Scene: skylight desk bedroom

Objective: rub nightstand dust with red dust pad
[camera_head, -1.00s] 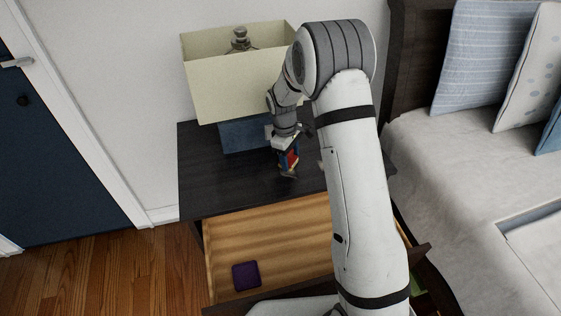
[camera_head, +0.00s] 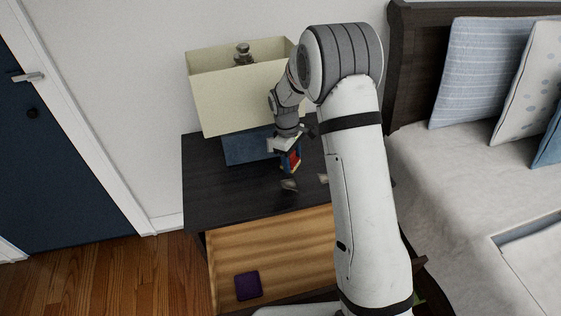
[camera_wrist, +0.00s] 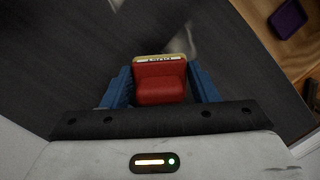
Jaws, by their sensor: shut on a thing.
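My gripper (camera_head: 291,163) is shut on the red dust pad (camera_wrist: 160,82), with blue fingers on both sides of it. The pad has a pale, tan far edge and also shows as a small red patch in the head view (camera_head: 292,160). It is over the dark nightstand (camera_head: 225,195), just behind a pale grey dust patch (camera_head: 289,184). A second dust patch (camera_head: 323,178) lies to the right, partly hidden by my arm. In the wrist view a pale smear (camera_wrist: 190,40) shows beyond the pad. I cannot tell whether the pad touches the top.
A lamp with a cream shade (camera_head: 240,95) and blue base (camera_head: 245,148) stands at the nightstand's back, close to my gripper. A bed (camera_head: 450,190) is at right.

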